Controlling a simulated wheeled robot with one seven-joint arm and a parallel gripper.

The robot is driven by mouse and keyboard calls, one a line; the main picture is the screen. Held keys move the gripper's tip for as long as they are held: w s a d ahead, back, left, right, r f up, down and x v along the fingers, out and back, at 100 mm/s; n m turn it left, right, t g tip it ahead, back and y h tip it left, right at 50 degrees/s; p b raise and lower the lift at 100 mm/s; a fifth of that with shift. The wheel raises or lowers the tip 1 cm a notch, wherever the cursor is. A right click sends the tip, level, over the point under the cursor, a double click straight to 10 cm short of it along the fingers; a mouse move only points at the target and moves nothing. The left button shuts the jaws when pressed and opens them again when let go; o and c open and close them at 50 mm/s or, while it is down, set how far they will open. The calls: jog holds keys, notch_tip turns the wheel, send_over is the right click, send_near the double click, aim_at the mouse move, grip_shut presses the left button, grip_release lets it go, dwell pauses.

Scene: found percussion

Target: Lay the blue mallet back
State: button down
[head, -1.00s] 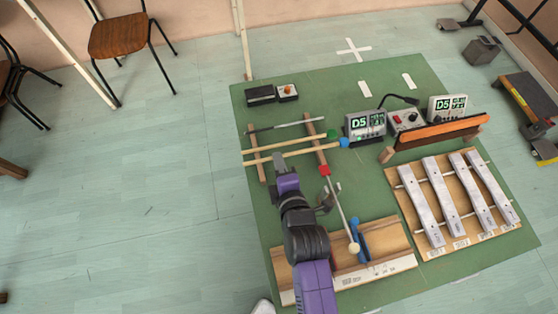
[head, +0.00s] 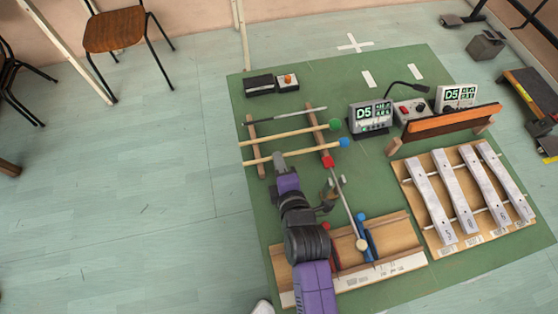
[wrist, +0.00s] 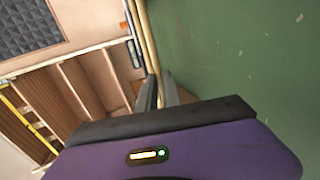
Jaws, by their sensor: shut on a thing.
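The blue mallet, with its blue head (head: 344,142) and pale wooden shaft (head: 300,152), lies across or just above two brown rails (head: 256,160), roughly level; I cannot tell whether it touches them. My gripper (head: 279,160) is shut on its shaft, toward the left end away from the head. In the wrist view my gripper (wrist: 160,92) is at the near end of pale shafts; the blue head is not visible there. The green-headed mallet (head: 336,124) lies behind, parallel and apart, across the same rails.
A grey rod (head: 285,117) lies farther back. Display boxes (head: 370,117) and metal bars (head: 466,190) are to the right.

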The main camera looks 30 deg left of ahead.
jog(key=shift+f+b, duration=0.3)
jog(key=shift+b, duration=0.15)
dwell(0.3)
jog(key=c, duration=1.5)
grip_release()
jog(key=shift+o, duration=0.2)
jog(key=shift+b+v, duration=0.35)
jog(key=shift+v, duration=3.55)
